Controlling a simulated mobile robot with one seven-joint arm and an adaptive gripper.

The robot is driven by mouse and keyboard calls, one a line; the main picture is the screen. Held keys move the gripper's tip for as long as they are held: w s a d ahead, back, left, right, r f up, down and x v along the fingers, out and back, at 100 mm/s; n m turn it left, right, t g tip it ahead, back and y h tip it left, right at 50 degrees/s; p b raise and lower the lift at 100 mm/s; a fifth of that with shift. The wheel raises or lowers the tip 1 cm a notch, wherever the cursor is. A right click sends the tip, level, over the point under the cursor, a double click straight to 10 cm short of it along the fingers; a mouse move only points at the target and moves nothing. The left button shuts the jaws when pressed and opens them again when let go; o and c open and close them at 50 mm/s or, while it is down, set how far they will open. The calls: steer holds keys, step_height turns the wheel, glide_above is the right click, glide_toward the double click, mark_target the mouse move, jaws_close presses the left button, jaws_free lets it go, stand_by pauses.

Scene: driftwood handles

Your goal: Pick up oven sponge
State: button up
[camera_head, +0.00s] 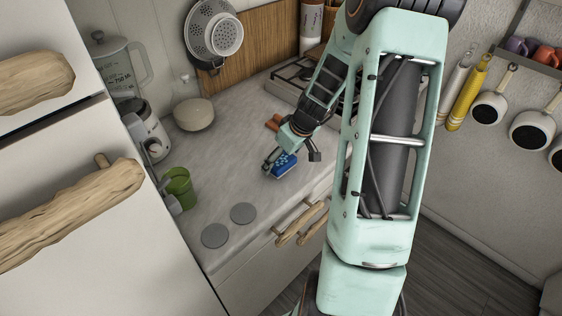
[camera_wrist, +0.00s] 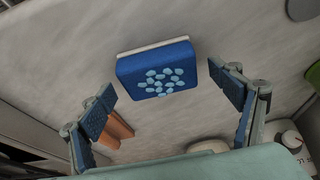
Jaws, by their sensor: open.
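The oven sponge (camera_head: 285,165) is a blue block on the grey countertop, near its front edge. In the wrist view the sponge (camera_wrist: 157,68) shows a deep blue face with light blue dots and a white layer along its far side. My gripper (camera_head: 290,160) is right at the sponge in the head view. In the wrist view my gripper (camera_wrist: 165,88) is open, with one blue-padded finger on each side of the sponge and a gap on both sides. Neither finger appears to touch it. The arm partly blocks the head view of the counter behind it.
An orange-brown object (camera_wrist: 116,130) lies near the left finger. Two grey discs (camera_head: 229,224), a green cup (camera_head: 179,188), a cream bowl (camera_head: 194,114) and a blender (camera_head: 146,130) are on the counter. A stove (camera_head: 290,76) is at the back. Wooden handles (camera_head: 300,222) stick out from the counter front.

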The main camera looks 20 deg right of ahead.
mark_target(281, 160)
steer(key=shift+w+a+f, duration=0.1)
steer(key=shift+w+f, duration=0.1)
steer(key=shift+f, duration=0.25)
steer(key=shift+c, duration=0.4)
steer(key=c, duration=1.1)
steer(key=shift+r, duration=0.15)
steer(key=shift+r, duration=0.25)
steer(key=r+p, duration=0.2)
steer(key=r, duration=0.1)
steer(key=shift+s+a+r, duration=0.1)
steer(key=shift+s, duration=0.1)
steer(key=s+a+r, duration=0.1)
steer(key=s+a+r+p, duration=0.1)
steer(key=r, duration=0.1)
steer(key=s+a+r, duration=0.1)
steer(key=r, duration=0.1)
steer(key=shift+s+r, duration=0.1)
steer(key=shift+r, duration=0.05)
steer(key=s+a+r, duration=0.3)
steer(key=s+a, duration=0.3)
steer(key=shift+s+a+r, duration=0.15)
steer(key=shift+s+r, duration=0.2)
steer(key=shift+r, duration=0.05)
